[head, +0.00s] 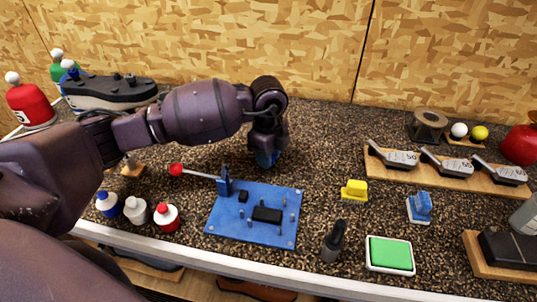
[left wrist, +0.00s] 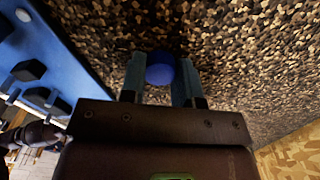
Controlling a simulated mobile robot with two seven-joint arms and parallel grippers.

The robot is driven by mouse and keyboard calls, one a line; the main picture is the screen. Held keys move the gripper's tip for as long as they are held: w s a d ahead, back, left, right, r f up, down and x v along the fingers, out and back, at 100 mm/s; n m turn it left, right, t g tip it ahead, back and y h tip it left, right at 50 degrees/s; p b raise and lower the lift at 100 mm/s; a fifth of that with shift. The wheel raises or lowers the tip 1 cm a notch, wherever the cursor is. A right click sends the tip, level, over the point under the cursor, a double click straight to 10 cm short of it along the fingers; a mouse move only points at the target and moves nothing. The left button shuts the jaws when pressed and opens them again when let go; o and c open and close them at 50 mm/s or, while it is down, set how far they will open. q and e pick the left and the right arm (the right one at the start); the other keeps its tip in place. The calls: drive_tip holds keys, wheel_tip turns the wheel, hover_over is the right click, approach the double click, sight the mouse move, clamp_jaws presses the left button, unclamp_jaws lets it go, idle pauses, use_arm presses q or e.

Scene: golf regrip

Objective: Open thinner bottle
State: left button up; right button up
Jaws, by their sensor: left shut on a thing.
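My left gripper (head: 266,160) points down at the counter just behind the blue board. In the left wrist view, its two fingers (left wrist: 160,82) are closed around a round, dark blue, cap-like thing (left wrist: 160,68). Whatever is under this blue piece is hidden, so I cannot tell whether it sits on a bottle. My right gripper is not in view.
The blue board (head: 230,225) with a clamp and a red-knobbed lever (head: 177,170) lies in front of the gripper. A yellow block (head: 354,190), blue block (head: 420,207) and green pad (head: 390,254) are to the right. Counter behind the board is mostly clear.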

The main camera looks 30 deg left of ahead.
use_arm(q)
drive_tip(key=o, duration=1)
drive_tip(key=shift+f, duration=0.1)
